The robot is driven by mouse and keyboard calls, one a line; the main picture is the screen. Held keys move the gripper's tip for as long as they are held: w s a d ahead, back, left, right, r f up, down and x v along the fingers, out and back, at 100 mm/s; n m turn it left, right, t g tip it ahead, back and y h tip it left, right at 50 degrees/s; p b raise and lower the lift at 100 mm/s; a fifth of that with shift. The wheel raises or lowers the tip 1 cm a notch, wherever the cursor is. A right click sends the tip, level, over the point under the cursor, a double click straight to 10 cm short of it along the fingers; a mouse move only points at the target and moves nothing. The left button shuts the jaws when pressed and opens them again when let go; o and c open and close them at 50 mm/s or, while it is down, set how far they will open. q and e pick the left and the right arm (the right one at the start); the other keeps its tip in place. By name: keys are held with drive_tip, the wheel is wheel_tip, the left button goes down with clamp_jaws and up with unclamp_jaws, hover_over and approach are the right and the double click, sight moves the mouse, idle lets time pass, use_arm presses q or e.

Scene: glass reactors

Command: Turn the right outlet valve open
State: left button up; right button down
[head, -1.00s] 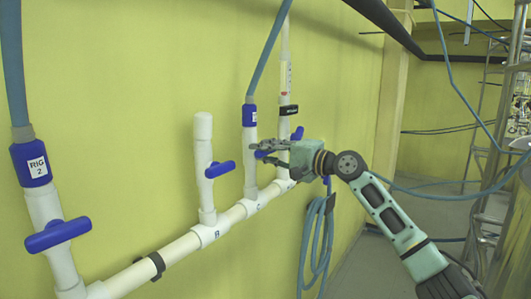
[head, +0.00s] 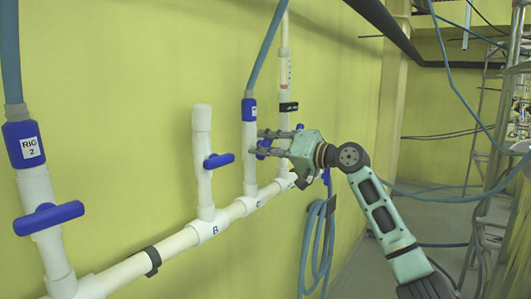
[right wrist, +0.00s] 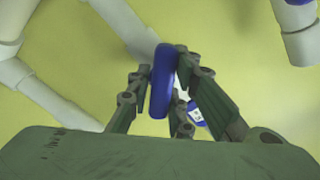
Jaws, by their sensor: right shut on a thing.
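A white pipe (head: 172,248) runs along the yellow wall with several white risers and blue valve handles. My right gripper (head: 266,144) is at the riser marked C (head: 249,175), with its fingers shut on a blue valve handle (head: 263,149). In the right wrist view the same handle (right wrist: 161,82) stands between the fingertips (right wrist: 163,88), long side nearly upright in the picture. The fingers partly hide the handle in the head view. A further riser (head: 284,120) behind the gripper shows a bit of blue (head: 300,127). My left gripper is not in view.
A blue handle (head: 218,160) sits on the capped riser B (head: 202,155). Another (head: 48,218) sits below the RIG 2 label (head: 30,148) at the left. A coiled blue hose (head: 318,240) hangs below my right gripper. A metal rack (head: 490,190) stands at the right.

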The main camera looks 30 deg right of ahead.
drive_tip(key=n+b, duration=0.1)
drive_tip(key=n, duration=0.3)
drive_tip(key=shift+n, duration=0.3)
drive_tip(key=shift+n+b, duration=0.75)
drive_tip(key=shift+n, duration=0.85)
drive_tip(key=shift+a+f+n, duration=0.1)
drive_tip(key=shift+n, duration=0.2)
drive_tip(key=c, duration=1.6)
unclamp_jaws()
drive_tip(key=shift+s, duration=0.1)
drive_tip(key=shift+c, duration=0.2)
drive_tip(key=shift+s+d, duration=0.3)
drive_tip(key=shift+s, duration=0.1)
drive_tip(key=v, duration=1.1)
drive_tip(key=shift+a, duration=0.1)
